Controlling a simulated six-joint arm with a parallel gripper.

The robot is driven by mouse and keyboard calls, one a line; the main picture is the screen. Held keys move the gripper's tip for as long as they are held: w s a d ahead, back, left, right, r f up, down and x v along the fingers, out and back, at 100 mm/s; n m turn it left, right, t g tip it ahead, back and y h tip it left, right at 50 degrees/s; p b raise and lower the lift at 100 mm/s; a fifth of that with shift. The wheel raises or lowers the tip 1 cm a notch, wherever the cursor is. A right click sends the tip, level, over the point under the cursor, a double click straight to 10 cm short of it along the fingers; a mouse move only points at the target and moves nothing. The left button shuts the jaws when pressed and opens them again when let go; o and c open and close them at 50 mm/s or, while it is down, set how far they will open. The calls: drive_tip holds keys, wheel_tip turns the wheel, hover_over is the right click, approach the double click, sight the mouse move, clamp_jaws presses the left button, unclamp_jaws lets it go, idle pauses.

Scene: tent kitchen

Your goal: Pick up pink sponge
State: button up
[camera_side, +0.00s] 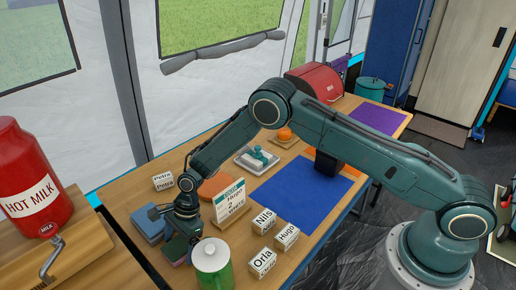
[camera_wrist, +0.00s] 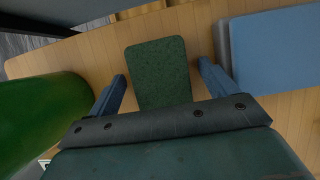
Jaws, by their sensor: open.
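My gripper (camera_side: 184,238) is low over the near left part of the table, pointing down. In the wrist view my gripper (camera_wrist: 162,72) is open, with one finger on each side of a sponge (camera_wrist: 160,72). The sponge has a dark green, rough top face and lies on the wood. A gap shows between it and each finger. In the side view a small pinkish edge of the sponge (camera_side: 178,262) shows under my gripper; the rest is hidden by the gripper.
A blue stack (camera_side: 147,222) lies on the other side. Name blocks (camera_side: 262,262), a sign (camera_side: 230,198) and a blue mat (camera_side: 300,190) are nearby.

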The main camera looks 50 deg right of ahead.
sight(180, 245)
idle(0.3)
drive_tip(key=c, duration=1.1)
drive_tip(key=shift+o, duration=0.2)
wheel_tip(180, 245, up, 20)
drive_tip(key=shift+r, duration=0.2)
idle(0.4)
